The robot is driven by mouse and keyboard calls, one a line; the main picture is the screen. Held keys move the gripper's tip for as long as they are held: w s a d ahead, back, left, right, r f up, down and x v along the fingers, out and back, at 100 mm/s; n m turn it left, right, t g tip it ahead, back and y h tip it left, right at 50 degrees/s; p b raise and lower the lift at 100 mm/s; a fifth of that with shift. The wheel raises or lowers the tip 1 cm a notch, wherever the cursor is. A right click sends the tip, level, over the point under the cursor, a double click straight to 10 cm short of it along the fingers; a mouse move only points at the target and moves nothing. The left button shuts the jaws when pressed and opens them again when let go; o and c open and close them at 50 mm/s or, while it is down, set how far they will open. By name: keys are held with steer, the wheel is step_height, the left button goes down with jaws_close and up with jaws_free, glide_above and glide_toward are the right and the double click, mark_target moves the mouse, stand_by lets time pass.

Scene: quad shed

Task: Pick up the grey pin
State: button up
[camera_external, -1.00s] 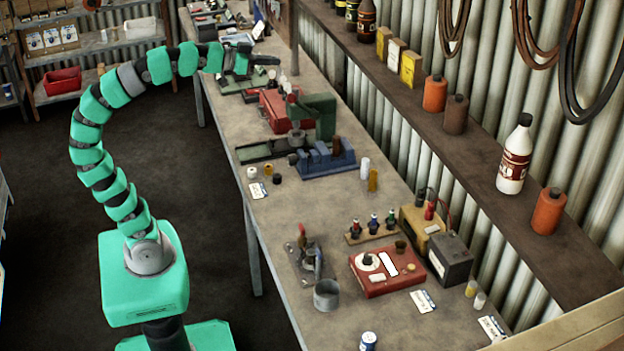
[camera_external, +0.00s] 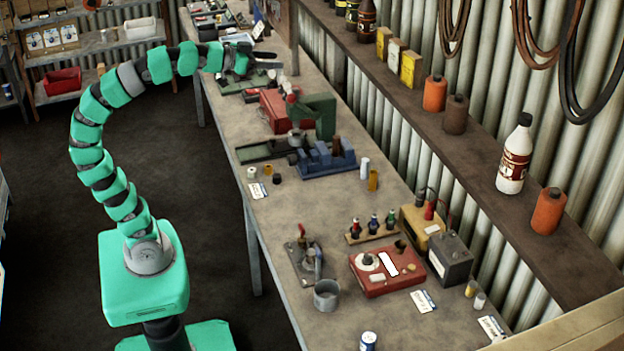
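My gripper (camera_external: 274,60) is at the end of the raised green arm, over the far part of the long workbench (camera_external: 225,140). Its two dark fingers point right and show a gap between them, with nothing visible in the gap. I cannot make out a grey pin for certain. Small parts near the gripper are too small or hidden to name. A pale upright cylinder (camera_external: 365,168) stands farther down the bench beside a yellow one (camera_external: 373,181), well away from my gripper.
A red and green machine (camera_external: 312,115) and a blue fixture (camera_external: 325,160) stand mid-bench, nearer than the gripper. A red box (camera_external: 385,272), a grey cup (camera_external: 327,294) and a dark battery (camera_external: 450,262) are at the near end. A wall shelf (camera_external: 470,165) with bottles runs along the right.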

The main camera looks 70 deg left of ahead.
steer(key=shift+w, duration=0.1)
steer(key=n+g+y+p, duration=0.2)
steer(key=n+g+y, duration=0.1)
steer(key=n+g, duration=0.75)
glide_above(366, 160)
steer(key=s+d, duration=0.3)
steer(key=s, duration=0.1)
step_height(366, 160, down, 37)
steer(key=m+g, duration=0.2)
steer(key=shift+n, duration=0.25)
steer(key=x, duration=0.7)
steer(key=shift+w+a+f, duration=0.15)
steer(key=shift+w+f, duration=0.15)
steer(key=shift+w, duration=0.1)
steer(key=shift+w+b+x, duration=0.15)
steer(key=shift+b+x, duration=0.05)
steer(key=shift+x, duration=1.3)
steer(key=shift+w+b+x, duration=0.15)
steer(key=shift+b+x, duration=0.05)
steer(key=shift+x, duration=1.3)
steer(key=shift+a+r, duration=0.1)
steer(key=shift+r, duration=0.05)
jaws_close()
